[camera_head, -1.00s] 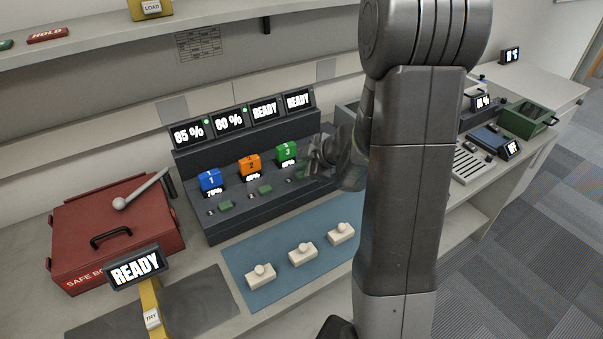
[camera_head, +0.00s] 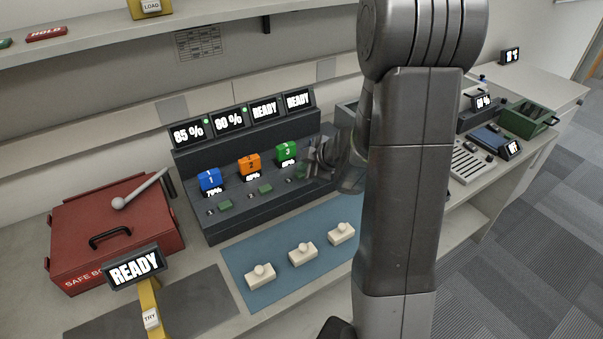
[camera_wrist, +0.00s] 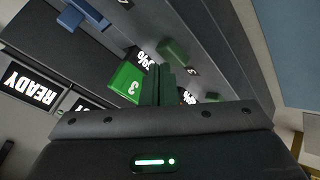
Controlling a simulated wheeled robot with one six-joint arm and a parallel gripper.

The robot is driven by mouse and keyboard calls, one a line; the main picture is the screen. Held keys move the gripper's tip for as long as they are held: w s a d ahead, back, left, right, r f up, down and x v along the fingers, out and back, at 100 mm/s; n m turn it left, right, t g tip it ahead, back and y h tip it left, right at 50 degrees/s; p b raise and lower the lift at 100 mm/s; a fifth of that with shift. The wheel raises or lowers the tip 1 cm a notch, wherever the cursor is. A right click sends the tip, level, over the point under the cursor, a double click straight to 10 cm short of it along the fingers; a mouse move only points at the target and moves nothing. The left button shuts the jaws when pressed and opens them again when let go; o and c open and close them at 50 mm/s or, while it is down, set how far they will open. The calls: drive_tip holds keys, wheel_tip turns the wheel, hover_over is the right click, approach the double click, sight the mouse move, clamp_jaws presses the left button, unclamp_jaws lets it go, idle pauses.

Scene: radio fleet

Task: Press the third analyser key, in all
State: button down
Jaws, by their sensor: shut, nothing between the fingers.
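The dark stepped analyser rack (camera_head: 222,225) stands on the bench. It holds a blue block marked 1 (camera_head: 210,181), an orange block marked 2 (camera_head: 249,165) and a green block marked 3 (camera_head: 286,152), which also shows in the wrist view (camera_wrist: 125,86). Small green keys sit on the lower step, including the first (camera_head: 225,205) and second (camera_head: 265,188); the third (camera_head: 300,174) is partly hard to see beside my gripper. A green key shows in the wrist view (camera_wrist: 173,51), beyond my fingertips. My gripper (camera_head: 313,158) is shut and empty over the rack's right part, hiding its fourth bay.
Screens above the bays read 85 %, 80 %, READY and READY. A blue mat (camera_head: 238,279) with three white knobbed blocks lies in front. A red safe box (camera_head: 70,235) stands left, near a yellow stand (camera_head: 152,295) with a READY screen. My arm covers the middle right.

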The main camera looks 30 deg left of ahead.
drive_tip(key=shift+f+b, duration=0.3)
drive_tip(key=shift+f, duration=0.1)
drive_tip(key=shift+r, duration=0.1)
idle(0.5)
drive_tip(key=shift+r+p, duration=0.8)
drive_tip(key=shift+p, duration=0.25)
wheel_tip(320, 180, up, 5)
drive_tip(key=p, duration=0.5)
drive_tip(key=shift+f, duration=0.1)
